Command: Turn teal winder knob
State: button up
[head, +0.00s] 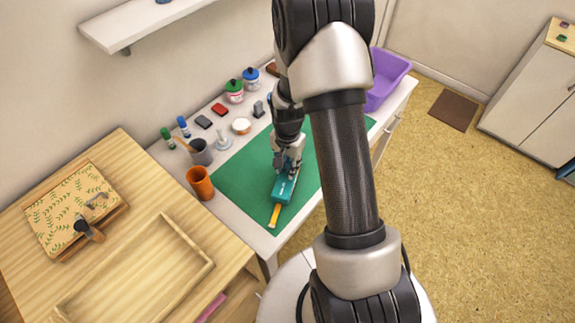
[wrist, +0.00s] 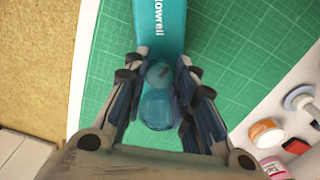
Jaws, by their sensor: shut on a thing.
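The teal winder (head: 290,187) lies on the green cutting mat (head: 240,177), with a yellow strip (head: 274,215) sticking out of its near end. My gripper (head: 285,168) comes down on the winder's far end. In the wrist view the teal winder (wrist: 165,25) runs off the top edge, with white lettering on it. Its rounded teal knob (wrist: 157,106) sits between the two fingers of my gripper (wrist: 161,68), which are shut on it. In the head view the fingers hide the knob. I cannot tell how far it is turned.
An orange cup (head: 200,183) and a grey cup (head: 199,152) stand on the white table left of the mat. Ink bottles, inkpads and stamps line the back. A purple bin (head: 388,80) stands at the far right. The mat around the winder is clear.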

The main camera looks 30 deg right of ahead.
jog(key=shift+n, duration=1.3)
jog(key=o, duration=1.1)
notch_tip(320, 180, up, 12)
